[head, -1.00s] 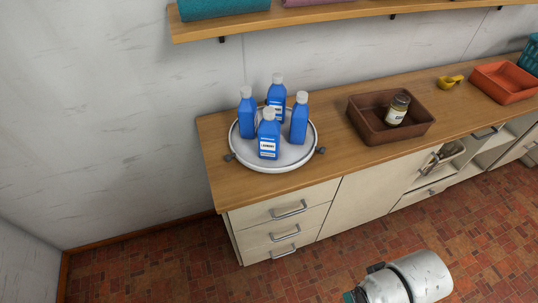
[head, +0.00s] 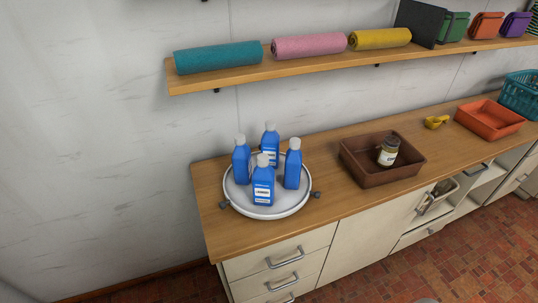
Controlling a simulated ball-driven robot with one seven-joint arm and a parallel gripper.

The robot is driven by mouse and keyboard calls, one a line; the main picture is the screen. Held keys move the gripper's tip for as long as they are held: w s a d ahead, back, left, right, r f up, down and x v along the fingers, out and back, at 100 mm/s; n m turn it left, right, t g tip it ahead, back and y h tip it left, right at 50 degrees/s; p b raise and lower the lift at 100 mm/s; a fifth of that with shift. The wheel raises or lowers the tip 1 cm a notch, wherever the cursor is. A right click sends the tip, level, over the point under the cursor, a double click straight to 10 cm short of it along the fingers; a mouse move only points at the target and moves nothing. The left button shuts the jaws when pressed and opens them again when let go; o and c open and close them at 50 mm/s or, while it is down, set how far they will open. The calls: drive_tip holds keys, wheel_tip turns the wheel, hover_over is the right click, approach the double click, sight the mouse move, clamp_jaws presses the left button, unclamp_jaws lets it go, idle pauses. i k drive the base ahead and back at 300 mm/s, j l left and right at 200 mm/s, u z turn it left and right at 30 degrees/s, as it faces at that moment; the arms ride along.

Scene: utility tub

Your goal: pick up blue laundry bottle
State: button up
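Several blue bottles with white caps stand upright close together on a round white tray (head: 277,212) at the left end of the wooden counter. The front blue laundry bottle (head: 263,188) shows a white label, and the back bottle (head: 270,145) shows part of one. The left bottle (head: 241,163) and the right bottle (head: 292,168) show plain blue sides. The tray has dark knobs at its left and right edges. My gripper is not in view.
To the right on the counter (head: 325,207) are a brown bin (head: 372,178) holding a jar (head: 388,151), a yellow scoop (head: 436,122), an orange bin (head: 490,119) and a teal basket (head: 521,95). A shelf (head: 310,62) with rolled towels hangs above. Drawers face the tiled floor.

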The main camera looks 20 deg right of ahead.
sight(270, 139)
drive_tip(key=i+l+z, duration=0.1)
drive_tip(key=i+z, duration=0.45)
drive_tip(key=z, duration=0.15)
drive_tip(key=i+z, duration=0.35)
drive_tip(key=k, duration=0.05)
